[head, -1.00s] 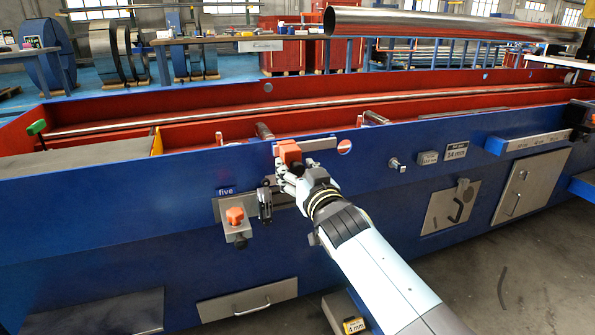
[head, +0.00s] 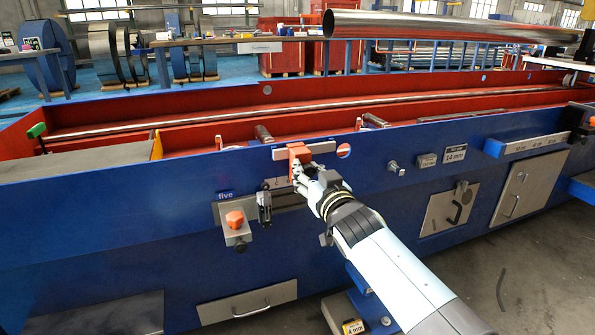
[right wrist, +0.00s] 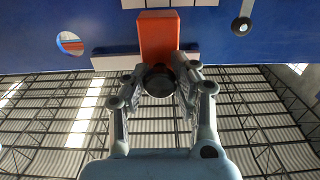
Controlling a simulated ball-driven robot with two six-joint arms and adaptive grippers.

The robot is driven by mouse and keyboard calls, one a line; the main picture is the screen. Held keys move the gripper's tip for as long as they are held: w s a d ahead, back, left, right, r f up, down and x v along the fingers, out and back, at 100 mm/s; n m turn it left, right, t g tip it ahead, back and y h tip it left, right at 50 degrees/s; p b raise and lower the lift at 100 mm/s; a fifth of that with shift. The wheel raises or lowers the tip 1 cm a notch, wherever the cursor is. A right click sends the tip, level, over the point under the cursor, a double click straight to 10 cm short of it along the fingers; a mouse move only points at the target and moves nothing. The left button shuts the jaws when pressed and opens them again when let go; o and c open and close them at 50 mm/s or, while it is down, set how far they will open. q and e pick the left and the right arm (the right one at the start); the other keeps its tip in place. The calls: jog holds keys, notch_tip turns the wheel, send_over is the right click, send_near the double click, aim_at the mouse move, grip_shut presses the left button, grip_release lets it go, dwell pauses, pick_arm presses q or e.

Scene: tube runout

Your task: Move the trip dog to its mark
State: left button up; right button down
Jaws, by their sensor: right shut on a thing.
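The trip dog looks to be the orange-red block (head: 299,151) on a short pale metal rail (head: 322,147) along the upper blue side of the machine. My right gripper (head: 300,170) is shut on it from the front. In the right wrist view, the orange block (right wrist: 158,35) sits across the pale rail (right wrist: 115,60). There the fingers of my right gripper (right wrist: 160,82) close around a dark round knob (right wrist: 158,80) on the block. Below the rail is a grey plate (head: 282,202), partly hidden by my gripper; its markings are too small to read. My left gripper is not in view.

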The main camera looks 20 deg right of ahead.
jog(key=shift+d+f, duration=0.1)
jog(key=shift+d, duration=0.2)
jog(key=c, duration=1)
grip_release()
jog(key=shift+s, duration=0.15)
jog(key=s, duration=1.1)
jog(key=shift+s+d, duration=0.15)
jog(key=shift+s, duration=0.25)
